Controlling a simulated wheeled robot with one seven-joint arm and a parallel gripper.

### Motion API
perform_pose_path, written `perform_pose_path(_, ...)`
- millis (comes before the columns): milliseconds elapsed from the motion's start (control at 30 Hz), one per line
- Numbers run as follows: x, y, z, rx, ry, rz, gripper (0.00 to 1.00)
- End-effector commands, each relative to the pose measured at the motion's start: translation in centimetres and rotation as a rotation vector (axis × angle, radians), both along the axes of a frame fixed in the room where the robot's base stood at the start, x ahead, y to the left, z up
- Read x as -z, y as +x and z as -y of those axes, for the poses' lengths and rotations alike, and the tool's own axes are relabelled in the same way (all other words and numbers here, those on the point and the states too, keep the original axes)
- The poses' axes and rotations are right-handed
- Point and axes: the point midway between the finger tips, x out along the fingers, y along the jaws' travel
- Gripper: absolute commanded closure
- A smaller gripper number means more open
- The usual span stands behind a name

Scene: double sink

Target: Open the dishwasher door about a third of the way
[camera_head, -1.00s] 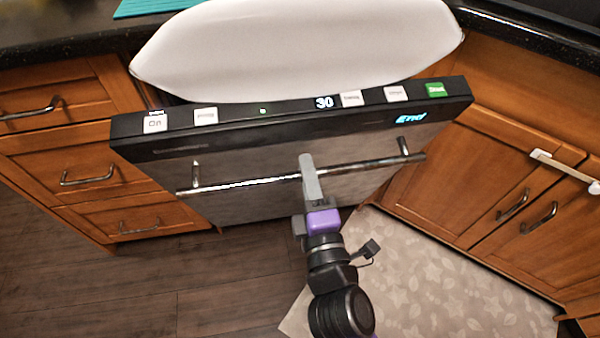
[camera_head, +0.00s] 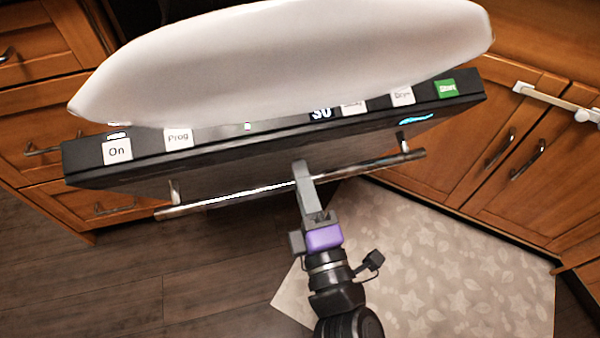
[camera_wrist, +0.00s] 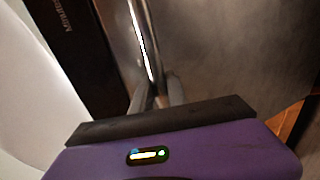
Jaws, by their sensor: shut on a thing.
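The dishwasher door (camera_head: 130,178) is tilted out from the cabinets, partly open, with its black control edge and labelled buttons facing up. Its metal bar handle (camera_head: 235,197) runs across the front. My gripper (camera_head: 301,172) is shut on the handle near its middle. In the wrist view the fingers (camera_wrist: 157,95) close around the shiny handle bar (camera_wrist: 143,40). The white inner side of the door (camera_head: 280,60) shows above the control edge. The dishwasher's interior is hidden.
Wooden drawers (camera_head: 40,110) stand at the left and wooden cabinet doors (camera_head: 510,140) at the right. A white latch-like bar (camera_head: 555,98) is on the right cabinets. A patterned mat (camera_head: 430,260) lies on the dark wood floor (camera_head: 130,280), which is clear in front.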

Motion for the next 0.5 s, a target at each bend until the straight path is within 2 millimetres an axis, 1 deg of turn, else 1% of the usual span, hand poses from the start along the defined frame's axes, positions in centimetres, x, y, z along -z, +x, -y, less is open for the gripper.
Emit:
perform_pose_path(33, -0.24, 0.16, 0.40, 0.010, -0.002, 0.003, 1.00)
perform_pose_path(133, -0.25, 0.15, 0.37, 0.009, -0.002, 0.004, 1.00)
perform_pose_path(167, -0.26, 0.14, 0.36, 0.009, -0.002, 0.004, 0.77)
perform_pose_path(233, -0.25, 0.13, 0.31, 0.006, -0.001, 0.003, 0.63)
perform_pose_path(267, -0.23, 0.11, 0.26, 0.006, -0.001, 0.003, 0.60)
perform_pose_path(500, -0.13, 0.03, 0.04, 0.001, -0.001, 0.001, 0.60)
